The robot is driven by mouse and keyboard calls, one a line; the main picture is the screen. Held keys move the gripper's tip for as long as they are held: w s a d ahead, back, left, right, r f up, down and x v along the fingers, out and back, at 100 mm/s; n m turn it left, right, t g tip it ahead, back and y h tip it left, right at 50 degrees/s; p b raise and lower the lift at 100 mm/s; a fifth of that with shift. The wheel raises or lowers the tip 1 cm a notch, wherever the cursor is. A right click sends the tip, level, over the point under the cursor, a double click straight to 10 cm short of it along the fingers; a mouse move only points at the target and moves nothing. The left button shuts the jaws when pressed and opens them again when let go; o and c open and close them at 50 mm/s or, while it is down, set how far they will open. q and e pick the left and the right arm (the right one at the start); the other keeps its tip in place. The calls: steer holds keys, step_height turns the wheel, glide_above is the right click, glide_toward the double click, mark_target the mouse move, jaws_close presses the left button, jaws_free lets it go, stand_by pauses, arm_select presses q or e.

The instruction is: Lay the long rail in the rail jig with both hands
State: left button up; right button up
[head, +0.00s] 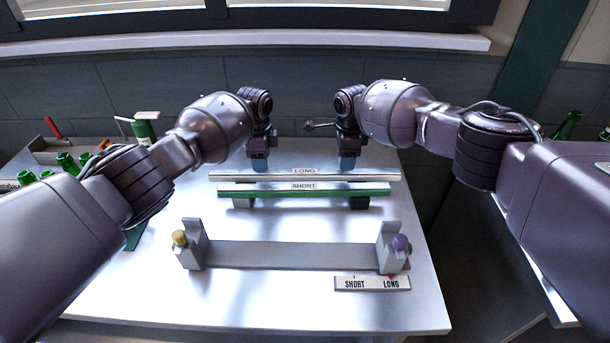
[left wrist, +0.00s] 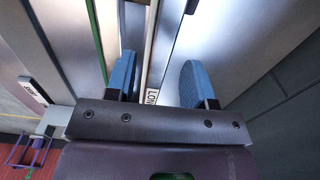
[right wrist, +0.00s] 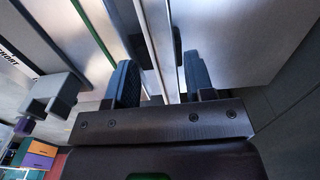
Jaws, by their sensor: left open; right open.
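The long rail (head: 350,177), a thin silvery bar labelled LONG, lies across a low holder behind the green-edged short rail (head: 345,192). The grey rail jig (head: 290,255) stands nearer the table's front, with an upright block at each end; no rail lies in it. My left gripper (head: 259,163) and right gripper (head: 347,163) point down at the long rail, left and right of its label. Both are open. In the left wrist view the long rail (left wrist: 151,50) runs between the blue fingers; in the right wrist view the rail (right wrist: 154,45) also passes between them. Neither gripper visibly clamps it.
A yellow knob (head: 179,238) and a purple knob (head: 400,242) sit at the jig's ends. Green bottles stand far left and right.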

arm_select(q)
steer(key=shift+f, duration=2.5)
arm_select(e)
steer(key=shift+f, duration=2.5)
arm_select(q)
jaws_close()
arm_select(e)
jaws_close()
